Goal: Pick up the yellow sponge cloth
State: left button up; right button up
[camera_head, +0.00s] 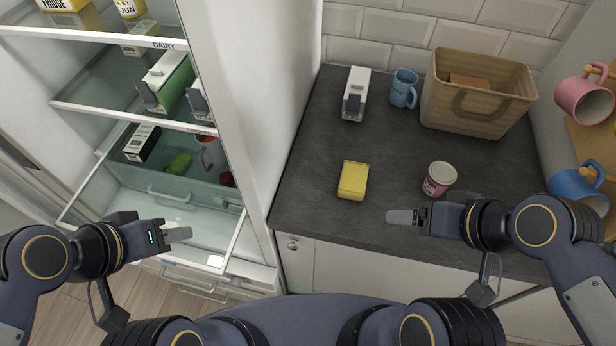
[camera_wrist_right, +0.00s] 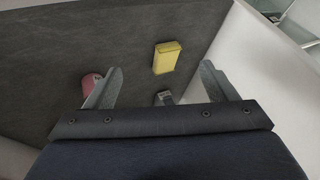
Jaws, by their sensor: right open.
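The yellow sponge cloth (camera_head: 353,181) lies flat on the slate worktop (camera_head: 310,150) near its front edge in the head view. It also shows in the right wrist view (camera_wrist_right: 167,57), beyond the gap between the fingers and apart from them. My right gripper (camera_head: 402,217) is to the right of the cloth and a little nearer the front edge; in the right wrist view its two fingers (camera_wrist_right: 158,86) are spread with nothing between them. My left gripper (camera_head: 180,230) is at the left, in front of the open fridge; its fingers are too small and side-on to judge.
A pink-and-white tin (camera_head: 439,179) stands just behind my right gripper. A white carton (camera_head: 356,94), a blue mug (camera_head: 403,88) and a woven basket (camera_head: 477,95) stand at the back. Mugs (camera_head: 585,98) hang at the right. The fridge wall (camera_head: 240,90) borders the worktop's left.

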aim_at(352, 185)
jog(key=k+l+u, duration=0.25)
jog(key=l+u, duration=0.2)
jog(key=k+l+u, duration=0.35)
jog(key=u, duration=0.15)
jog(key=k+l+u, duration=0.45)
jog(key=i+l, duration=0.25)
jog(key=i, duration=0.25)
